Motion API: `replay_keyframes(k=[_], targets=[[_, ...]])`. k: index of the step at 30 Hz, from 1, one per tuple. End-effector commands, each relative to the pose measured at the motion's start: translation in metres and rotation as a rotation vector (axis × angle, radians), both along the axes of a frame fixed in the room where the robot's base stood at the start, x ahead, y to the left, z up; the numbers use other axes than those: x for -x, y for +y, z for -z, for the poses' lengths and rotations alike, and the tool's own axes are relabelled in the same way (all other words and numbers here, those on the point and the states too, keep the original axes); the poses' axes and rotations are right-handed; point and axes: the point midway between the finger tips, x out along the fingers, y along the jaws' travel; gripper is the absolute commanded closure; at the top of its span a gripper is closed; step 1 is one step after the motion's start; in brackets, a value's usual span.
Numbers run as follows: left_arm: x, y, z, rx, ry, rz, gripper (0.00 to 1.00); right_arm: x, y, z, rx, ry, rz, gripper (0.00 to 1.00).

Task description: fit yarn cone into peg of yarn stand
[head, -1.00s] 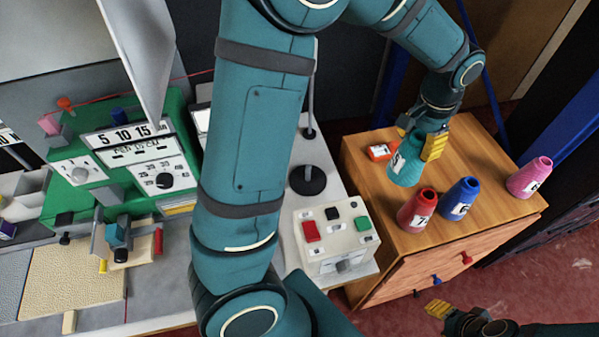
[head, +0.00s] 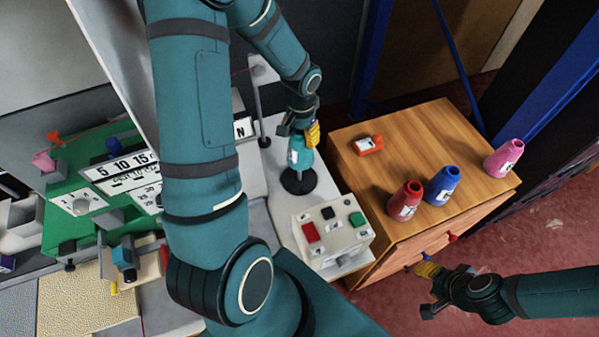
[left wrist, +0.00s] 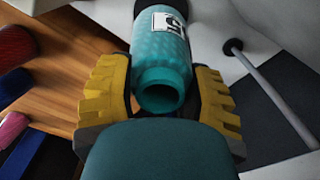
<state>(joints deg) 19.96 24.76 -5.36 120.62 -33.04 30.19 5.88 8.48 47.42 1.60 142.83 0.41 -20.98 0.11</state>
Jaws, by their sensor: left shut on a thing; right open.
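The teal yarn cone (head: 294,157) is held upright or nearly so above the black round base of the yarn stand (head: 298,185) on the light worktop. My left gripper (head: 312,133) is shut on the cone. In the left wrist view the cone (left wrist: 163,62) sits between the yellow fingers, its open narrow end facing the camera and a white label on its side. The peg is hidden behind the cone, and I cannot tell whether the cone touches it. My right gripper (head: 430,285) is open and empty in front of the wooden cabinet.
Red (head: 406,198), blue (head: 442,186) and pink (head: 503,158) cones stand on the wooden cabinet (head: 450,135), with an orange-red labelled item (head: 368,145). A thin post (head: 260,105) rises behind the stand. A button box (head: 332,230) lies in front of it.

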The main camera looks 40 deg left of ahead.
Motion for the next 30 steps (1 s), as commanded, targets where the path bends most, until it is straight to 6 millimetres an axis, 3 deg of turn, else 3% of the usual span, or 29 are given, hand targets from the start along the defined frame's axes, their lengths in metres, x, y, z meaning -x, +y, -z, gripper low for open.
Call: replay_keyframes(k=[9, 17, 23, 30], targets=[[0.003, 0.001, 0.053, 0.002, 0.005, -0.002, 0.9, 0.0, 0.0, 0.005, 0.001, 0.0, 0.0, 0.53], [0.002, 0.001, 0.072, 0.001, 0.002, -0.003, 0.9, 0.0, 0.0, 0.007, 0.001, 0.0, 0.0, 0.53], [0.002, 0.001, 0.098, 0.001, 0.003, -0.002, 0.9, 0.0, 0.0, 0.009, 0.002, 0.0, 0.0, 0.53], [0.001, 0.001, 0.099, 0.0, 0.001, -0.003, 0.9, 0.0, 0.0, 0.009, 0.002, 0.0, 0.0, 0.53]])
